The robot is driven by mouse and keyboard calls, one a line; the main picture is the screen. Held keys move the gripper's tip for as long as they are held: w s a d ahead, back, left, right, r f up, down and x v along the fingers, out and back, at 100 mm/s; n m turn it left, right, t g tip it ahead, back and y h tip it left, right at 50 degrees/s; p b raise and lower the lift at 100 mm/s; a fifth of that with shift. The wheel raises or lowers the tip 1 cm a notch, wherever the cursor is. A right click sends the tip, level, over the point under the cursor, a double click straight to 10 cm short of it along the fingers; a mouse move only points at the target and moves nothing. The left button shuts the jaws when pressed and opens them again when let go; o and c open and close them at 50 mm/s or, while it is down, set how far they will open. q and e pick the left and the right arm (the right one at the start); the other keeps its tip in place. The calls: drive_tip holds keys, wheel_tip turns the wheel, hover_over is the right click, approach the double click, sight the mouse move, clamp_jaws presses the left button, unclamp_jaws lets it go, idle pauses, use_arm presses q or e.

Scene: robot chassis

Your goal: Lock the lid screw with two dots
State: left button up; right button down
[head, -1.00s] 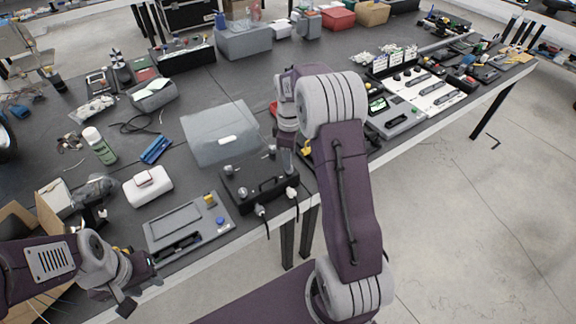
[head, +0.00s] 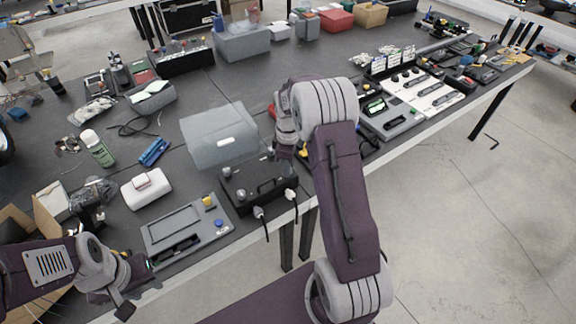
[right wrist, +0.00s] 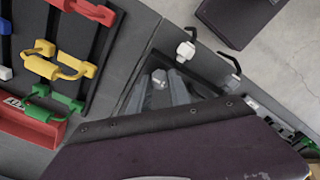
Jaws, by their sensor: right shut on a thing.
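The black box with a carry handle (head: 262,184) sits near the table's front edge in the head view. Grey lid screws show on its left side, one at the back left (head: 226,170) and one at the front left (head: 241,195). My right gripper (head: 286,152) is at the box's back right; its fingertips are hidden there. In the right wrist view its fingers (right wrist: 164,92) are shut around a small grey screw head (right wrist: 159,78). I cannot make out dots on any screw. My left gripper (head: 145,272) is at the lower left, apart from the box; its jaw state is unclear.
White plugs on black cables (head: 259,212) hang at the box's front. A grey panel (head: 186,231) lies to its left and a grey translucent case (head: 219,135) behind it. In the right wrist view, red, yellow and green handled parts (right wrist: 60,65) lie at the left.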

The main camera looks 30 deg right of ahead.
drive_tip(key=m+p, duration=0.2)
drive_tip(key=m, duration=0.2)
drive_tip(key=shift+r+p, duration=0.2)
drive_tip(key=shift+p, duration=0.15)
drive_tip(key=m+p, duration=0.2)
drive_tip(key=m, duration=0.2)
drive_tip(key=m+p, duration=0.1)
drive_tip(key=m, duration=0.4)
drive_tip(key=shift+f+p, duration=0.1)
drive_tip(key=shift+p, duration=0.2)
drive_tip(key=m+p, duration=0.1)
drive_tip(key=m, duration=0.3)
drive_tip(key=shift+m, duration=0.6)
drive_tip(key=c, duration=1.2)
unclamp_jaws()
drive_tip(key=shift+f, duration=0.1)
wheel_tip(320, 180, up, 9)
